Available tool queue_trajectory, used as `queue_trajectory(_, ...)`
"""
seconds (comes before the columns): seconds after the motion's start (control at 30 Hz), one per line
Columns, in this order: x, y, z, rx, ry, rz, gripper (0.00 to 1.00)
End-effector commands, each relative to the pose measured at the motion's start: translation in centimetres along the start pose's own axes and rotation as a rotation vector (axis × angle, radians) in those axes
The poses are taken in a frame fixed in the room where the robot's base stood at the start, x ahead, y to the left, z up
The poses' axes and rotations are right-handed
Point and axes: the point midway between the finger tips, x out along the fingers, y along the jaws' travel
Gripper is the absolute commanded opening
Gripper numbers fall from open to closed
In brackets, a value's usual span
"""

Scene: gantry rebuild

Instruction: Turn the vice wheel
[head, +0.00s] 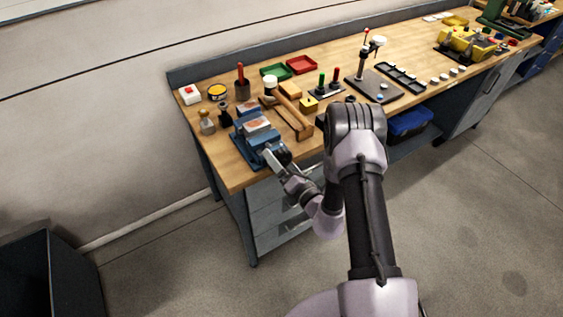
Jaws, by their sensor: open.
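The blue vice (247,141) stands at the near left corner of the wooden workbench. Its front points toward me. My gripper (273,155) is at the front of the vice, over the bench's front edge, and its fingers are open. A dark round part, perhaps the vice wheel (284,157), shows right beside the fingers. The gripper and wrist partly hide it, so I cannot tell whether the fingers touch it or sit around it.
Red (301,64) and green (274,71) trays lie behind. A dark bin (52,262) stands at lower left. Floor in front is clear.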

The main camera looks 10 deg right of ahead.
Motion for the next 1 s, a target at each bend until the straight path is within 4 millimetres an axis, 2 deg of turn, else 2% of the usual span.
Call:
queue_trajectory(0.17,-1.5,-0.1,0.0,0.000,0.001,-0.002,0.97)
queue_trajectory(0.27,-3.9,-0.1,0.0,0.004,0.000,-0.006,0.97)
queue_trajectory(0.6,-14.2,-0.2,0.1,0.005,-0.004,-0.008,0.97)
queue_trajectory(0.7,-16.1,-0.1,0.1,0.003,-0.003,-0.007,0.97)
queue_trajectory(0.8,-17.1,-0.1,0.1,0.002,-0.002,-0.004,0.97)
queue_trajectory(1.0,-17.5,0.0,0.0,0.000,0.000,0.000,0.97)
